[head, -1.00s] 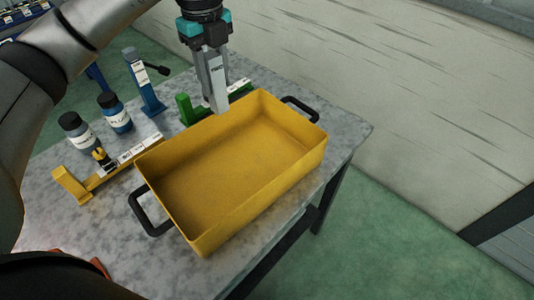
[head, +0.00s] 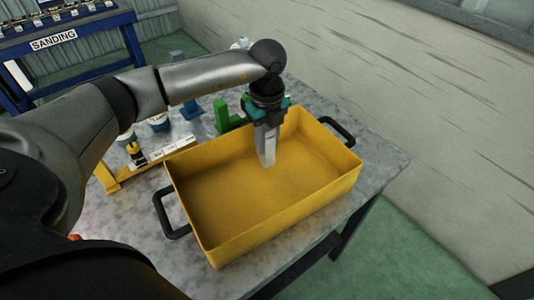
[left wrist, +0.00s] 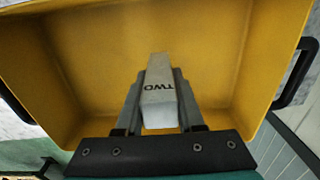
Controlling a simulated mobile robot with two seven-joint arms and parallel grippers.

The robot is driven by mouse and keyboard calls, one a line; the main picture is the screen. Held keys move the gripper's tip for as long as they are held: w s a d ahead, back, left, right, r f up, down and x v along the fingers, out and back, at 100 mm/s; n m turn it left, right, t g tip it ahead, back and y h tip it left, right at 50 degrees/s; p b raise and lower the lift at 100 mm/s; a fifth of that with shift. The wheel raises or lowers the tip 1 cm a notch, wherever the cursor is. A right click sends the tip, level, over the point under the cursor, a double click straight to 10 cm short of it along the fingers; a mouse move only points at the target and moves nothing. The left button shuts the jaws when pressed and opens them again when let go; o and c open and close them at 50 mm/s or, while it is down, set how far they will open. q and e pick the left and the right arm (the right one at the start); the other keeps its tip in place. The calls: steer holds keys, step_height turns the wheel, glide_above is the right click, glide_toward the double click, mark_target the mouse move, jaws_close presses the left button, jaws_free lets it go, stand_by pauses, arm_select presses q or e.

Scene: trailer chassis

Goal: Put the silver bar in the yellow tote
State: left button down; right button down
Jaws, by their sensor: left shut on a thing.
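The yellow tote (head: 290,218) stands on the grey table with its open top up and black handles at its ends. It also fills much of the left wrist view (left wrist: 85,60). My left gripper (head: 266,130) points down over the tote, near its far side. It is shut on the silver bar (head: 267,148), which hangs upright from the jaws. In the left wrist view the bar (left wrist: 158,95) shows the word "TWO" between the fingers. The tote's inside looks empty. I cannot tell whether the bar's lower end touches the floor of the tote. My right gripper is not in view.
A yellow bracket (head: 110,180), a green bracket (head: 222,115) and bottles stand behind the tote on the table (head: 385,165). A blue rack marked "SANDING" (head: 53,40) stands at the back left. A pale wall rises behind the table.

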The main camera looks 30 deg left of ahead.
mark_target(267, 155)
arm_select(q)
steer(key=shift+f, duration=2.2)
steer(key=c, duration=0.5)
jaws_free()
steer(key=shift+f, duration=0.1)
step_height(267, 155, up, 12)
steer(key=shift+r+p, duration=0.15)
steer(key=shift+p, duration=0.15)
